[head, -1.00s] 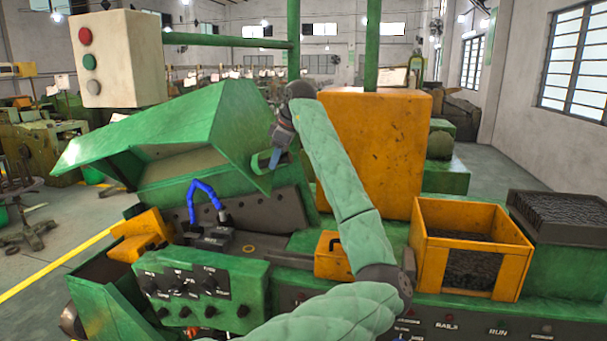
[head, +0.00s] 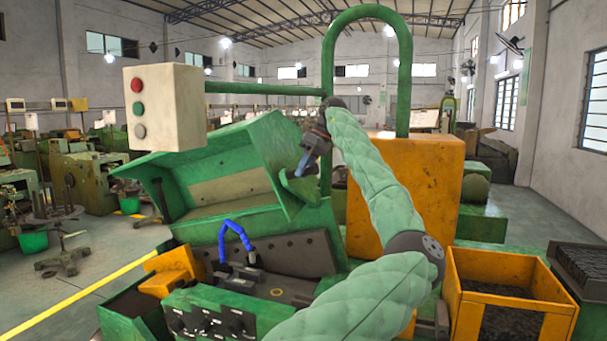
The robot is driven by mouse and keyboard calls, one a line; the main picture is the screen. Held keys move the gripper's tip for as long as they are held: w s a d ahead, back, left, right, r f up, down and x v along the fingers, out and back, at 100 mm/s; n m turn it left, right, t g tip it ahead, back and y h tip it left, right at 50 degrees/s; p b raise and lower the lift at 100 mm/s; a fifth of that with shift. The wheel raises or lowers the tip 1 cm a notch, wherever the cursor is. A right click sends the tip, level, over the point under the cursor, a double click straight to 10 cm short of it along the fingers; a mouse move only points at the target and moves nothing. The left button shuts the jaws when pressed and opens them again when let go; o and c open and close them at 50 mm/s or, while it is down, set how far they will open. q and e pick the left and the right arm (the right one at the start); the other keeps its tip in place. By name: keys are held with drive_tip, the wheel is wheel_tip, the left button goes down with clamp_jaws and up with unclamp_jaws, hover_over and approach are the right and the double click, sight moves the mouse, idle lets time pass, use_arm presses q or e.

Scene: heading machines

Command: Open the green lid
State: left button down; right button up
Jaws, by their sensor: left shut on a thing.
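The green lid (head: 222,146) stands raised and tilted over the machine's work area in the head view, with its front edge lifted and the space below showing. My left gripper (head: 301,172) is at the lid's right side, shut on its edge or a handle there; the fingers are small and the exact grip spot is hard to see. My left arm reaches up from the bottom of the view to it. My right gripper is not in view.
A white button box (head: 165,108) hangs by the lid's upper left. An orange cabinet (head: 432,180) stands right of the gripper, behind my arm. An orange bin (head: 475,270) is at the lower right. A blue hose (head: 235,232) bends up under the lid.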

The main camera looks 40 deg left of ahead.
use_arm(q)
drive_tip(key=shift+w, duration=0.1)
drive_tip(key=c, duration=1.2)
unclamp_jaws()
drive_tip(key=shift+w+d+f, duration=0.1)
drive_tip(key=shift+w, duration=0.05)
drive_tip(key=shift+o, duration=0.2)
drive_tip(key=shift+w+f, duration=0.1)
drive_tip(key=shift+w, duration=0.15)
drive_tip(key=shift+s+r, duration=0.2)
drive_tip(key=shift+r, duration=0.05)
drive_tip(key=shift+w+d+r+b, duration=0.15)
drive_tip(key=shift+w+r+b, duration=0.2)
drive_tip(key=shift+r+b, duration=0.15)
drive_tip(key=b+v, duration=0.2)
drive_tip(key=v, duration=0.4)
drive_tip(key=shift+w, duration=0.25)
drive_tip(key=shift+d, duration=0.1)
